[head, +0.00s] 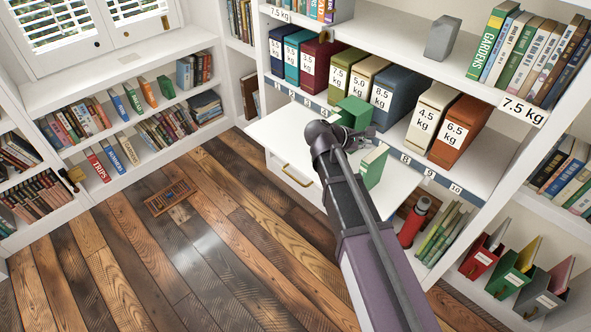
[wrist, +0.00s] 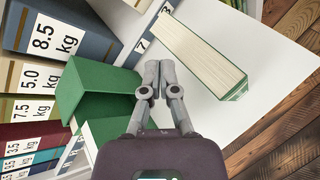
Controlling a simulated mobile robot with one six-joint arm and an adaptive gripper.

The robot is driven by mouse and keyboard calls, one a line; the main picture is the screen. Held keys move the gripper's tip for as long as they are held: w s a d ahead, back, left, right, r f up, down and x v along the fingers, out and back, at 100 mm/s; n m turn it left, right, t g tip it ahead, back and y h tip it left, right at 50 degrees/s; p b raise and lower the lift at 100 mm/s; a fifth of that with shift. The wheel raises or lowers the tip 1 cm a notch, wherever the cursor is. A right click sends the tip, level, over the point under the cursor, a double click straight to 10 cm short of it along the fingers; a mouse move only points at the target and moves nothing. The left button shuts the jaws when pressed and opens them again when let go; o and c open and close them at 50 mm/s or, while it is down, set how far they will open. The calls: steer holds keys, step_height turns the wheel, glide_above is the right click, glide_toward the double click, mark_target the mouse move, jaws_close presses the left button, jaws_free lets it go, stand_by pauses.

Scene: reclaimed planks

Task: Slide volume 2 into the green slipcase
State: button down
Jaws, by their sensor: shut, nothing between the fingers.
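A green slipcase (head: 355,111) stands on the white pull-out board, near the row of weight-labelled boxes. It also shows in the wrist view (wrist: 98,88), left of my fingers. A green book with cream pages (head: 374,165) stands on the board nearer its front right; I cannot read a volume number on it. In the wrist view its page block (wrist: 203,52) is right of my fingers. My gripper (head: 372,131) is between the slipcase and the book, shut and empty. Its fingertips (wrist: 158,66) are together. A white-and-green piece partly hidden by my wrist is unclear.
Weight-labelled boxes (head: 395,92) line the shelf behind the board. The white board (head: 280,130) is clear on its left. Below it at right are a red bottle (head: 414,222) and leaning green books (head: 440,232). The plank floor (head: 220,230) is mostly open.

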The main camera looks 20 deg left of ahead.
steer(key=s+a+f+n+t+b, duration=0.2)
steer(key=a+f+n+b, duration=0.3)
steer(key=a+b, duration=0.4)
steer(key=s+a+f+n+t+b, duration=0.2)
steer(key=a+f+n+t+b, duration=0.3)
steer(key=a, duration=0.7)
steer(key=n+b, duration=0.2)
steer(key=b, duration=0.2)
steer(key=shift+s+f+n+h, duration=0.15)
steer(key=shift+f+n+h, duration=0.05)
steer(key=shift+n+h, duration=0.1)
steer(key=shift+d, duration=0.15)
steer(key=shift+x, duration=3)
steer(key=shift+w+d, duration=0.25)
steer(key=shift+w, duration=0.3)
steer(key=shift+v, duration=1.5)
steer(key=shift+s+a, duration=0.15)
